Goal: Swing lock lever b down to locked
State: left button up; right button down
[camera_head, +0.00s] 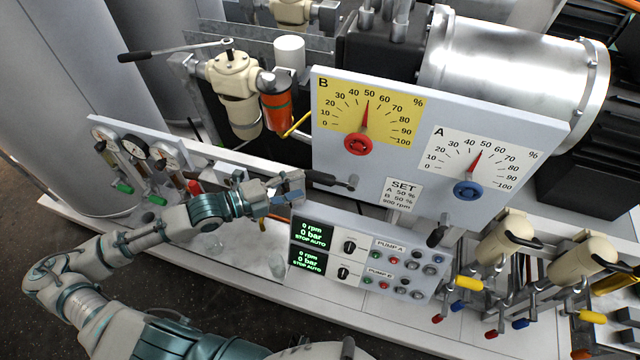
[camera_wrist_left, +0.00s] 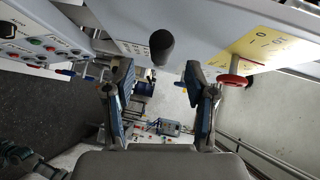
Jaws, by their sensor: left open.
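Under the yellow B dial is a lever with a black grip (camera_head: 320,178); I take it as lock lever b, though no lettering shows on it. Its grip points left from a grey pivot (camera_head: 352,184) at the panel's lower edge. My left gripper (camera_head: 298,189) is open and empty just left of the grip's end. In the left wrist view the black grip (camera_wrist_left: 162,45) shows end-on, beyond and slightly above the gap between my open fingers (camera_wrist_left: 161,88). I cannot tell any contact. My right gripper is not in view.
A second black-gripped lever (camera_head: 437,236) hangs under the white A dial (camera_head: 475,165). The pump control box (camera_head: 365,258) stands below and right of my left gripper. The red knob (camera_head: 360,145) sticks out above the lever. Gauges (camera_head: 132,150) stand left of my forearm.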

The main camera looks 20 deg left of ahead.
aim_at(316, 180)
pick_arm(q)
jog(key=shift+w+d, duration=0.4)
jog(key=shift+d, duration=0.4)
jog(key=p+x, duration=0.1)
jog(key=x, duration=0.2)
jog(key=shift+w+d+r+p, duration=0.1)
jog(key=shift+d+r+p, duration=0.1)
jog(key=shift+p, duration=0.2)
jog(key=shift+w+d+f+p, duration=0.15)
jog(key=shift+w+f+p, duration=0.15)
jog(key=shift+w, duration=0.25)
jog(key=shift+w+f, duration=0.1)
jog(key=shift+w, duration=0.05)
jog(key=shift+w+d+f, duration=0.1)
jog(key=shift+d, duration=0.4)
jog(key=c, duration=0.4)
grip_shut()
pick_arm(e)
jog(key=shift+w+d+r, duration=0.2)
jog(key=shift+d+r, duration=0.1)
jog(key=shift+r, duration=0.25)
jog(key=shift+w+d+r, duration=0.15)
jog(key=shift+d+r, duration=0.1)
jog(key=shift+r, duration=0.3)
